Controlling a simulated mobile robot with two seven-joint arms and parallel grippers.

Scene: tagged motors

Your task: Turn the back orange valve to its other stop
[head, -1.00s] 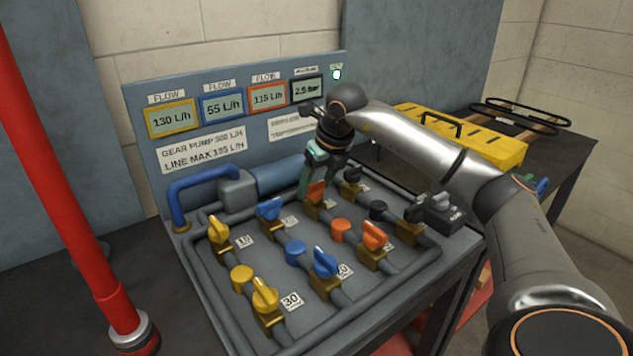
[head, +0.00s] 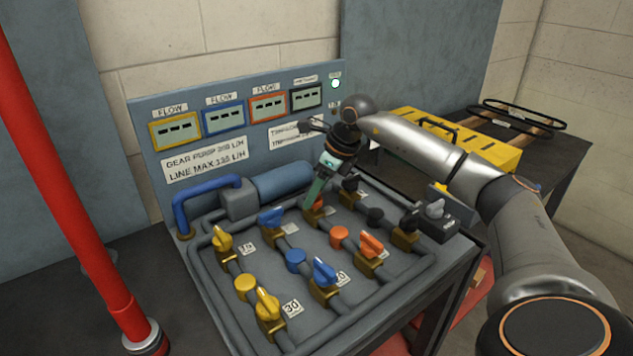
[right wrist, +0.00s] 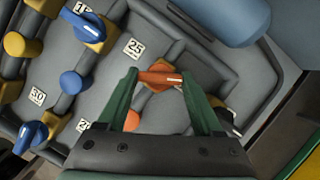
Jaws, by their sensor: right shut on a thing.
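The back orange valve (head: 317,210) sits in the back row of the panel, mostly hidden by my fingers in the head view. In the right wrist view its orange handle (right wrist: 160,78) lies crosswise between my green fingertips, with a brass body beneath. My right gripper (head: 314,200) reaches down to it, tilted, and is shut on the handle; the fingers show at its two ends in the right wrist view (right wrist: 161,82). The front orange valve (head: 371,246) stands nearer, clear of the gripper. My left gripper is not in view.
Blue (head: 271,218), yellow (head: 222,240) and black (head: 349,185) valves stand close around on the pipes. An orange round cap (head: 338,235) is just in front. The flow displays (head: 267,107) show dashes. A red post (head: 70,180) stands at left, a yellow case (head: 460,140) behind right.

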